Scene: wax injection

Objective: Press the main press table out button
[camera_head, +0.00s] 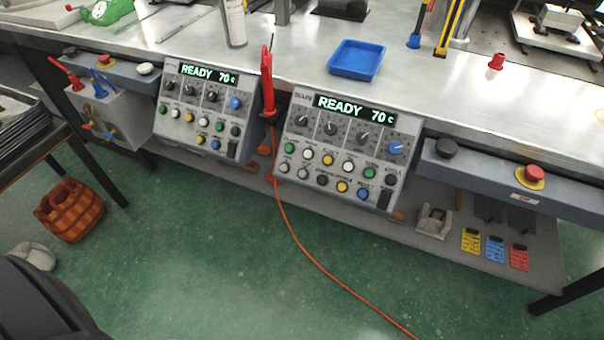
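Two grey control panels hang at the bench's front edge. The left panel (194,124) and the right panel (340,115) each show "READY 70" in green on a display. Below the displays are dark knobs and one blue knob, then rows of round push buttons in green, white, yellow, blue and black. On the right panel the buttons include a green one (289,148), a yellow one (328,160) and a blue one (362,195). The labels are too small to read surely, so I cannot tell which is the table out button. Neither gripper is in view.
A red emergency button (533,173) and a black knob (445,148) sit on the right rail. A red tool (267,90) stands between the panels, and an orange hose (310,255) crosses the floor. A blue tray (356,60) lies on the bench. The space before the panels is clear.

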